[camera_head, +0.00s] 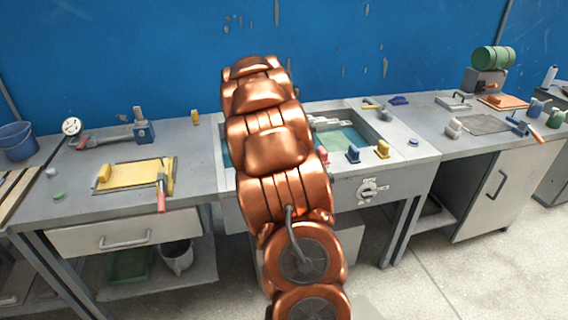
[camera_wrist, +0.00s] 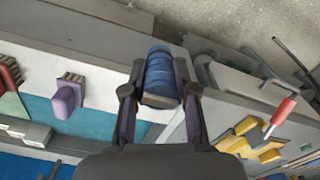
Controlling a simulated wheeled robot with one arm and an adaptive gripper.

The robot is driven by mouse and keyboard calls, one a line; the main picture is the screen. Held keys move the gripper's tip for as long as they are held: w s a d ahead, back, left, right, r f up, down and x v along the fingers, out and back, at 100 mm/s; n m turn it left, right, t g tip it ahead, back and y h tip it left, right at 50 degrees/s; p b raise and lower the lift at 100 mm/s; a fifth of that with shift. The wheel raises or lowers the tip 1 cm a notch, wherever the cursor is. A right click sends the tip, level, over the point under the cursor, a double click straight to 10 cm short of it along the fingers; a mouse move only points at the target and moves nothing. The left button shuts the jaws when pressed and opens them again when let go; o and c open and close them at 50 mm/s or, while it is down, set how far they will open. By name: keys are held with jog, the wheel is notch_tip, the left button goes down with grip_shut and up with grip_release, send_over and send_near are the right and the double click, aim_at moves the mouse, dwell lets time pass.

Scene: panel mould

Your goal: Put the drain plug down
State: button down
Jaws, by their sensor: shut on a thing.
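My gripper (camera_wrist: 160,100) shows in the wrist view with its two dark fingers on either side of a blue, rounded, ribbed thing, which I take to be the drain plug (camera_wrist: 160,75). The gripper is shut on it and holds it over the bench area near the edge of the mould. Whether the plug touches anything below cannot be told. In the head view my copper-coloured arm hides both gripper and plug. The panel mould, with its teal floor (camera_head: 347,138), is set in the middle bench, partly behind the arm; the teal floor also shows in the wrist view (camera_wrist: 95,120).
A yellow board (camera_head: 135,176) with a red-handled tool (camera_head: 161,194) lies on the left bench. A purple brush (camera_wrist: 68,95) shows in the wrist view.

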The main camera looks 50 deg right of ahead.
jog(key=shift+w+d+f+p, duration=0.25)
jog(key=shift+w+d+p, duration=0.55)
jog(key=shift+w+d, duration=0.9)
jog(key=shift+w+d+f+p, duration=0.2)
jog(key=shift+w+d+p, duration=0.8)
jog(key=shift+w, duration=1.25)
jog(key=shift+w+d+f+p, duration=0.25)
jog(key=shift+w+d+p, duration=0.3)
jog(key=shift+w+d, duration=1.3)
jog(key=shift+w+a, duration=0.15)
notch_tip(320, 180, down, 3)
jog(key=shift+r+p, duration=0.1)
jog(key=shift+p, duration=0.9)
jog(key=shift+f, duration=0.35)
jog(key=shift+f, duration=0.15)
jog(key=c, duration=0.9)
grip_release()
